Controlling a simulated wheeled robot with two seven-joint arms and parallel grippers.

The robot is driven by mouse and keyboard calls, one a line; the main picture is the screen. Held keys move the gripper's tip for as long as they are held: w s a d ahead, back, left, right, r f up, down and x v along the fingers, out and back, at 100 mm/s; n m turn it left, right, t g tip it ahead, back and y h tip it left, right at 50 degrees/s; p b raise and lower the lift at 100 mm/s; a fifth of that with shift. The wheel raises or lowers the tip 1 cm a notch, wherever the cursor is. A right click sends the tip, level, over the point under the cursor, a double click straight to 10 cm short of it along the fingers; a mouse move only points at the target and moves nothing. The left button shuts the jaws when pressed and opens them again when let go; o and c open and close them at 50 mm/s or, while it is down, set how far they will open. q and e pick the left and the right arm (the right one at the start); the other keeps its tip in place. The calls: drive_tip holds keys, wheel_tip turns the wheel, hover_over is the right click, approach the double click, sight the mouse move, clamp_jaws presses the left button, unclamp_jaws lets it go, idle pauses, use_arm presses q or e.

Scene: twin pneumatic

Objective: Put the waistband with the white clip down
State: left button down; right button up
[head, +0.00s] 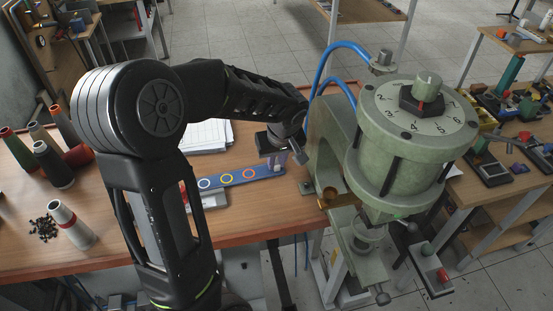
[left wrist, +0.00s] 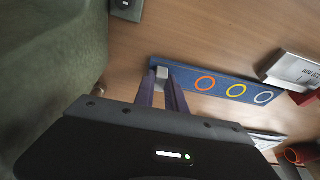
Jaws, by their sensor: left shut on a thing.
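A blue strip (head: 240,177) with white, yellow and orange rings lies flat on the wooden table. It also shows in the left wrist view (left wrist: 221,88). My left gripper (head: 274,162) points down over the strip's right end in the head view. In the left wrist view its two purple fingers (left wrist: 162,88) are close together, shut on a small pale grey-white piece (left wrist: 162,73) at the strip's end. This may be the white clip; no waistband band can be made out, and the fingers hide part of the piece. My right gripper is not in view.
A green dial machine (head: 415,125) with blue hoses stands just right of my left gripper. White papers (head: 208,136) lie behind the strip.

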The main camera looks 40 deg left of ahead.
use_arm(q)
drive_tip(key=shift+f, duration=0.2)
drive_tip(key=c, duration=1.4)
unclamp_jaws()
drive_tip(key=shift+r, duration=0.1)
drive_tip(key=b+v, duration=0.1)
drive_tip(key=v, duration=1.1)
drive_tip(key=shift+r, duration=0.1)
